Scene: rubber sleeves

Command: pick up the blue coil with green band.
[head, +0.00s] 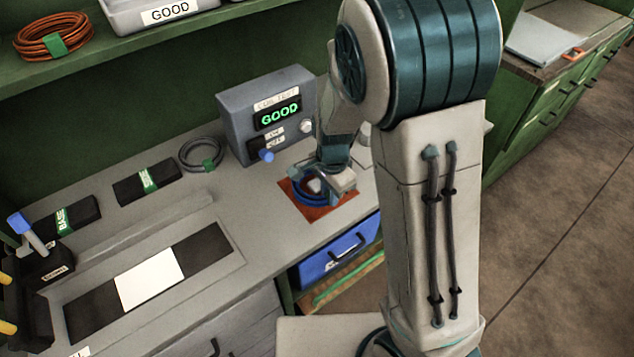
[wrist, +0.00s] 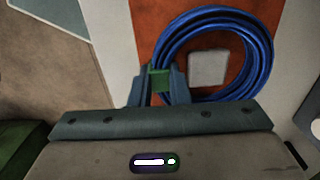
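The blue coil (wrist: 262,50) lies in a ring over an orange-red pad, and its green band (wrist: 160,79) is at the lower left of the ring in the wrist view. My gripper (wrist: 160,84) has one finger on each side of the green band, close against it, with the band filling the narrow gap. It looks shut on the coil at the band. In the head view the coil (head: 299,193) is at the orange-red pad (head: 330,212), partly hidden by my gripper (head: 318,188). I cannot tell whether it is lifted off the pad.
A grey test box (head: 240,112) showing GOOD stands just behind the pad. A dark coil with a green band (head: 203,156) lies left of it. Black blocks (head: 147,182) and a recessed black-and-white strip (head: 150,280) are further left. A blue drawer (head: 335,252) is below the bench edge.

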